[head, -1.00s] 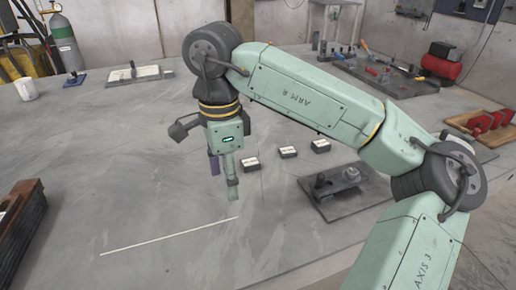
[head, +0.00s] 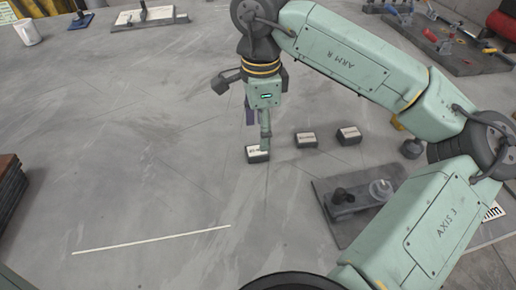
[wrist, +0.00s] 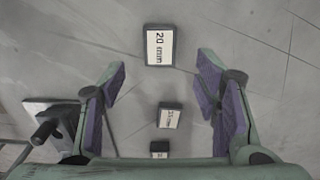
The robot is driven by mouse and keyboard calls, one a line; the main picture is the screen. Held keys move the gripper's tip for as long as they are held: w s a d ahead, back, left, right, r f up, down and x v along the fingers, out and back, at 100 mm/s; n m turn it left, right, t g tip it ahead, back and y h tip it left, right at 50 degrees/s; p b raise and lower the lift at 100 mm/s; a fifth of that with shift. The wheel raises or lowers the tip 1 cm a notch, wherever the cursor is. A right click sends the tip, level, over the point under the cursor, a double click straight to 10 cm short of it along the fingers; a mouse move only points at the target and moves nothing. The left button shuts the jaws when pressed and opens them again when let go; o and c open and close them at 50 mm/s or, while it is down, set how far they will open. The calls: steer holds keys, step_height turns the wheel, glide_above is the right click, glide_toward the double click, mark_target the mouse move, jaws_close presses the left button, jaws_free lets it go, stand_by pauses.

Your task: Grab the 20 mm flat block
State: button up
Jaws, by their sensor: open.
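The 20 mm flat block (wrist: 159,45) is a dark block with a white label reading "20 mm", lying flat on the grey table. In the wrist view it sits near the top centre, beyond my fingertips and between their lines. In the head view it appears to be the leftmost block (head: 257,156) of a row; its label is too small to read there. My gripper (wrist: 160,85) is open and empty, with purple pads facing each other. In the head view my gripper (head: 258,132) points down, one fingertip overlapping the block's back edge. Contact cannot be told.
Two similar blocks, a middle one (head: 306,139) and a right one (head: 349,135), continue the row. A dark fixture plate (head: 335,222) with knobs lies in front right. A pale strip (head: 150,240) lies front left. A white mug (head: 27,32) stands far left.

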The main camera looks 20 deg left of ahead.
mark_target(257, 150)
steer(key=f, duration=0.1)
steer(key=f+p, duration=0.1)
steer(key=f, duration=0.2)
steer(key=shift+s+a+f, duration=0.25)
steer(key=shift+f, duration=0.15)
steer(key=shift+f+p, duration=0.3)
steer(key=shift+f, duration=0.25)
steer(key=shift+c, duration=0.6)
jaws_close()
